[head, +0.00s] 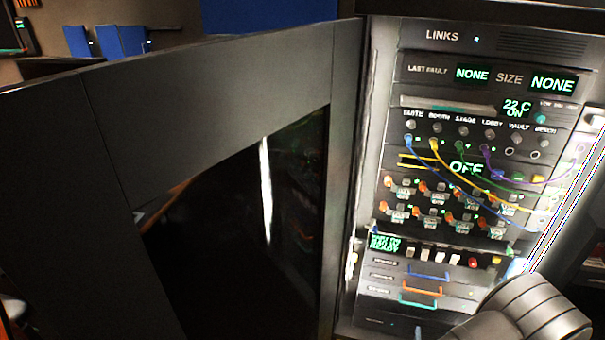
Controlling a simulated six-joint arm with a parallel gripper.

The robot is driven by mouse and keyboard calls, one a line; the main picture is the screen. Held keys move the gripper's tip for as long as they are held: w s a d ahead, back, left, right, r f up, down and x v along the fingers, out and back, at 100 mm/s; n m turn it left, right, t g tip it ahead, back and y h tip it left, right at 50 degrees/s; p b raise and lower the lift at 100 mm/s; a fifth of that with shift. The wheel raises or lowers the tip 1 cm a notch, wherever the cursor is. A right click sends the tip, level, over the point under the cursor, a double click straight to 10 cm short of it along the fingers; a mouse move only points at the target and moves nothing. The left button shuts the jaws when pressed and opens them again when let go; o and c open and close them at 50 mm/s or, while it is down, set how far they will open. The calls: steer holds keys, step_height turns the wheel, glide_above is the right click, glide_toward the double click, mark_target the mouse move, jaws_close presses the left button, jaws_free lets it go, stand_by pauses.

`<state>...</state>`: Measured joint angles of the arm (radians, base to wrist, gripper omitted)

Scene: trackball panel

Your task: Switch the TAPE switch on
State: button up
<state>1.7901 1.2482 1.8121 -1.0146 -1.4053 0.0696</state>
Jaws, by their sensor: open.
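An upright equipment rack (375,130) headed LINKS stands at the right of the head view. In its middle are two rows of small orange and grey switches (420,200) under a green OFF display (466,168). Below them is a row of pale rocker-like controls (428,251) with a red button (473,262) and a yellow one (496,260). No label reading TAPE is legible, so I cannot tell which is the TAPE switch or how it is set. A grey ribbed part of my arm is at the bottom right, over the rack's lower right corner. My gripper's fingers do not show.
A large dark door (230,85) with a dark glass pane stands open left of the rack. Blue, yellow, green and purple cables (486,165) hang across the switch rows. Blue, orange and teal handles (425,288) stick out below. Blue chairs (270,15) are behind.

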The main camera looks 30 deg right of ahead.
steer(key=c, duration=0.7)
steer(key=shift+w+d, duration=0.2)
steer(key=shift+d, duration=0.05)
steer(key=c, duration=0.4)
steer(key=w+d+m, duration=0.1)
steer(key=m, duration=0.1)
steer(key=w+d+m+g+h, duration=0.1)
steer(key=w+d, duration=0.1)
steer(key=w+d+m+g+h, duration=0.1)
steer(key=d+m, duration=0.1)
steer(key=shift+w+d+f+m, duration=0.1)
steer(key=shift+w+f+m, duration=0.1)
steer(key=shift+f+m, duration=0.15)
jaws_close()
steer(key=w+d+f+m+g+h, duration=0.1)
steer(key=w+m+g, duration=0.4)
steer(key=m, duration=0.5)
steer(key=w+d+f+m+g+h, duration=0.1)
steer(key=w+m+g, duration=0.3)
steer(key=w+m, duration=0.6)
steer(key=shift+w+f+g+h, duration=0.2)
steer(key=shift+f+g+h, duration=0.2)
steer(key=shift+f+h, duration=0.3)
